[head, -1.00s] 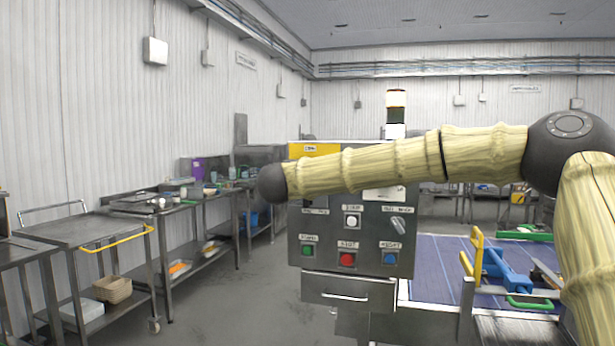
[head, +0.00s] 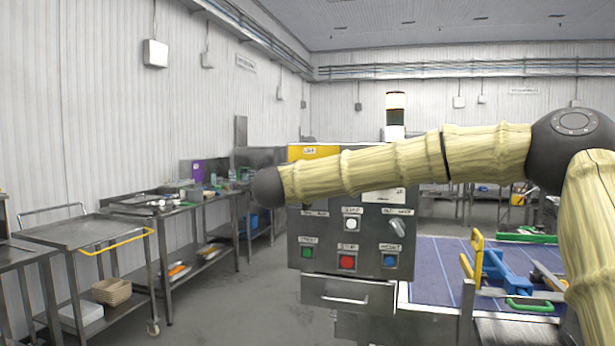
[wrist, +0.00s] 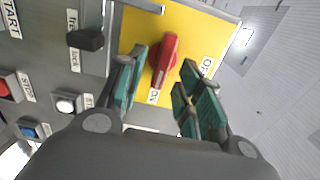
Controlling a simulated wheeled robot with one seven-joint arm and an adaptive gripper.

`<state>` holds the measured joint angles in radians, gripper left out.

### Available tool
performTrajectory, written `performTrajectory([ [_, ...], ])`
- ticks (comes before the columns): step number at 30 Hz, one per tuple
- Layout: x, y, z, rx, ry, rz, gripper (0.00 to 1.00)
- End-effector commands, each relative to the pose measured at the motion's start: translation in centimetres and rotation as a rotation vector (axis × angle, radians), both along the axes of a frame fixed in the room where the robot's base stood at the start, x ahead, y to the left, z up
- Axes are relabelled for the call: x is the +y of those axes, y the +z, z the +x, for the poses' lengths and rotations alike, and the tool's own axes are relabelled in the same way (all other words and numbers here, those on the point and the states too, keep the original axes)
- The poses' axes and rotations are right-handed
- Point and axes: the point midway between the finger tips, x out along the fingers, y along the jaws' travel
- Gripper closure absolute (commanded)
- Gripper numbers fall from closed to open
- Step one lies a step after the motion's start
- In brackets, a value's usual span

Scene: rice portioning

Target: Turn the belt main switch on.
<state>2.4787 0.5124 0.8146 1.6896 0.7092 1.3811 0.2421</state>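The belt main switch is a red handle (wrist: 166,60) on a yellow plate (wrist: 128,38) in the wrist view. One end of the handle is near the ON label (wrist: 153,97); the OFF label (wrist: 207,66) is to its right. My gripper (wrist: 165,80) is open, its green-padded fingers on either side of the handle. A gap shows on both sides, and I cannot tell whether either finger touches it. In the head view the yellow plate (head: 312,152) tops the control box (head: 375,262), partly behind my arm; the red handle and my gripper are hidden there.
A black knob (wrist: 86,38) and a white button (wrist: 65,105) are left of the fingers. The box also carries green, red and blue buttons. A belt (head: 432,270) is at right; steel tables and a cart (head: 72,232) are at left.

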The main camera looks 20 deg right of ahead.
Motion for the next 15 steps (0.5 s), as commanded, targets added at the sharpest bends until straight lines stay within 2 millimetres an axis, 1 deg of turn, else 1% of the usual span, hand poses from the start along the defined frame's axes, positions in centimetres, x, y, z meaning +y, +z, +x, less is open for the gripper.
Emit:
performTrajectory([
  [1, 0.5, 0.2, -0.8, -0.002, 0.001, -0.001, 0.64],
  [9, 3.3, 0.1, -4.9, -0.002, 0.001, -0.001, 0.64],
  [15, 4.9, 0.0, -7.2, 0.000, 0.001, -0.001, 0.64],
])
